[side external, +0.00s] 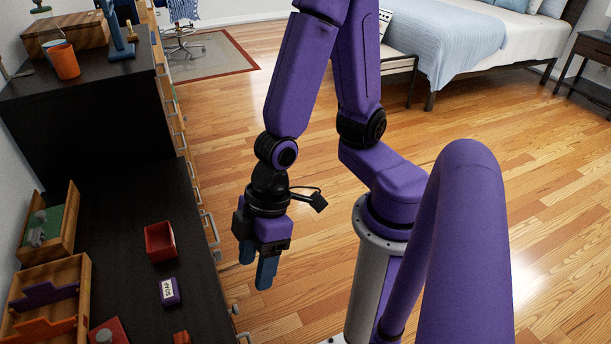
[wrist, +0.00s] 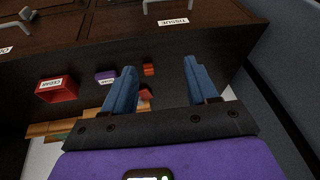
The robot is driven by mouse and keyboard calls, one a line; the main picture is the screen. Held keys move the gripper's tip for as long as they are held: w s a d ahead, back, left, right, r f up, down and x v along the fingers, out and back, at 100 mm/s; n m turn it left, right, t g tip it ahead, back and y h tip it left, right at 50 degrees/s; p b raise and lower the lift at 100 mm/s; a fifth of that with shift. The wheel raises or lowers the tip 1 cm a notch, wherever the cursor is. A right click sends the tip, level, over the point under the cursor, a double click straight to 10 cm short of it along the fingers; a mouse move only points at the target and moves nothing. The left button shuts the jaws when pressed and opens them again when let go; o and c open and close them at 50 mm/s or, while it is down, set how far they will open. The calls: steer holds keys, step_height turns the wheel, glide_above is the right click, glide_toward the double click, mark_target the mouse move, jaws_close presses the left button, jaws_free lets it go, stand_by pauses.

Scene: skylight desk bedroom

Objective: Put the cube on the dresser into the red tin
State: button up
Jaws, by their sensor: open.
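The red tin (side external: 160,241) stands open-topped on the dark dresser top (side external: 195,300). In the wrist view the red tin (wrist: 57,90) shows a CEDAR label. A small orange-red block, apparently the cube (side external: 181,338), is at the bottom edge of the side view. It also shows in the wrist view (wrist: 148,69), between the fingertips in the picture but farther off. My gripper (side external: 257,270) points down, open and empty, and appears right of the dresser's edge in the side view. Its two blue fingers are spread in the wrist view (wrist: 160,68).
A purple box labelled SOAP (side external: 169,292) lies between the tin and the block. A red object (side external: 108,332), partly cut off, lies left of the block. Wooden trays (side external: 45,300) line the dresser's left side. A taller dark cabinet (side external: 90,130) stands behind.

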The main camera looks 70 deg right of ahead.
steer(key=s+d+r+h, duration=0.1)
steer(key=d+r, duration=0.1)
steer(key=d, duration=0.2)
steer(key=s+d+r+n+h, duration=0.1)
steer(key=d+r, duration=0.2)
steer(key=d, duration=0.2)
steer(key=s+d+r+n+g+h, duration=0.1)
steer(key=d+r, duration=0.2)
steer(key=d, duration=0.2)
steer(key=shift+s+r, duration=0.15)
steer(key=shift+s, duration=0.05)
steer(key=shift+a, duration=0.1)
steer(key=m, duration=2.1)
glide_above(180, 338)
step_height(180, 338, down, 6)
steer(key=shift+h, duration=0.4)
steer(key=f, duration=1.2)
steer(key=shift+a, duration=0.2)
steer(key=shift+d+f, duration=0.15)
steer(key=shift+f, duration=1.15)
steer(key=shift+d+f, duration=0.1)
steer(key=shift+f, duration=1.2)
jaws_close()
